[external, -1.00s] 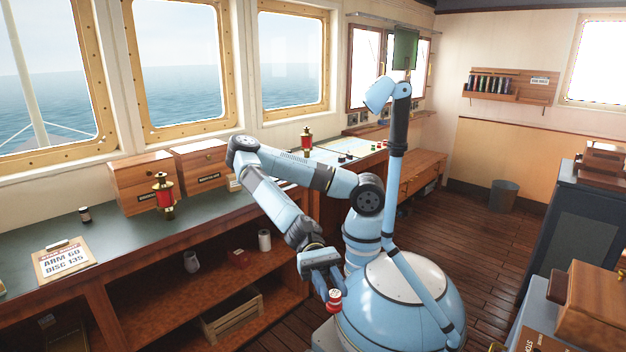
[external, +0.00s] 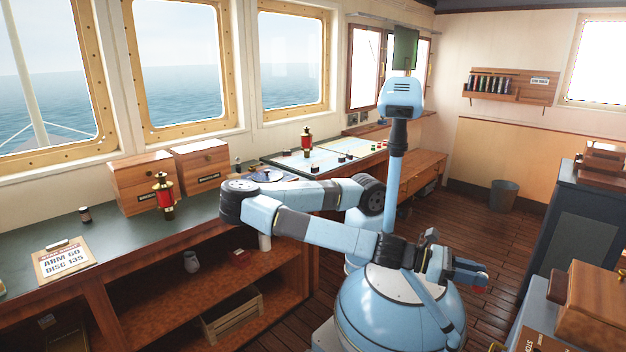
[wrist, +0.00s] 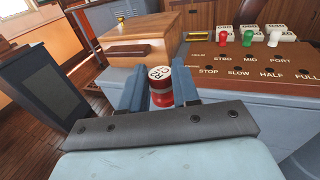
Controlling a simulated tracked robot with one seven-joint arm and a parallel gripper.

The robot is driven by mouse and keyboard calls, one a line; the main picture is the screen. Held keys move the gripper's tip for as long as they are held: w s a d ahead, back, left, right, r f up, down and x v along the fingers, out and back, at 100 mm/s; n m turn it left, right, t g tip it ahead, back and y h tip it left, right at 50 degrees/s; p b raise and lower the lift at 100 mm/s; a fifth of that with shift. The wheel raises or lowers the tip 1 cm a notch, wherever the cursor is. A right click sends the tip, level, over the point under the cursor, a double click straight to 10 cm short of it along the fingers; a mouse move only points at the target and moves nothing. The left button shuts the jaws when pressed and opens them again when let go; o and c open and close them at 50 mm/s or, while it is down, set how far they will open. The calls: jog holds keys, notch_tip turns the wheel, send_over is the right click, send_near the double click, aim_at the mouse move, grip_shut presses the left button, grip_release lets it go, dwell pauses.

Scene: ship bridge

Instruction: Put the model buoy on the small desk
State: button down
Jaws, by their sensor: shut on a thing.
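My gripper (wrist: 160,92) is shut on the model buoy (wrist: 160,88), a small red cylinder with a white lettered top, held upright between the two blue fingers in the wrist view. In the external view my gripper (external: 472,274) is at the right of my base, raised above the floor, and only a bit of red (external: 479,290) shows under its fingers. A low wooden desk (external: 412,172) stands at the back below the windows; I cannot tell if it is the small desk.
A wooden box (wrist: 140,40) and a lettered console (wrist: 250,75) with several coloured levers lie ahead of my gripper. A dark cabinet (external: 580,222) stands at right. The long green-topped counter (external: 110,235) holds boxes, a clipboard and a red lamp. Open floor lies behind my base.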

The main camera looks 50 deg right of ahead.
jog(key=shift+s+d+n+h, duration=0.15)
jog(key=shift+s+d+h, duration=0.05)
jog(key=shift+d, duration=0.3)
jog(key=shift+s+d+n+h, duration=0.15)
jog(key=shift+d+h, duration=0.05)
jog(key=shift+d, duration=0.3)
send_over(525, 321)
jog(key=v, duration=0.3)
notch_tip(525, 321, down, 6)
jog(key=shift+s+d+f, duration=0.35)
jog(key=shift+s+f, duration=0.2)
jog(key=shift+s, duration=0.15)
jog(key=shift+s+d+f, duration=0.3)
jog(key=shift+s+f, duration=0.25)
jog(key=shift+s, duration=0.2)
jog(key=c, duration=0.8)
grip_release()
jog(key=shift+w, duration=0.1)
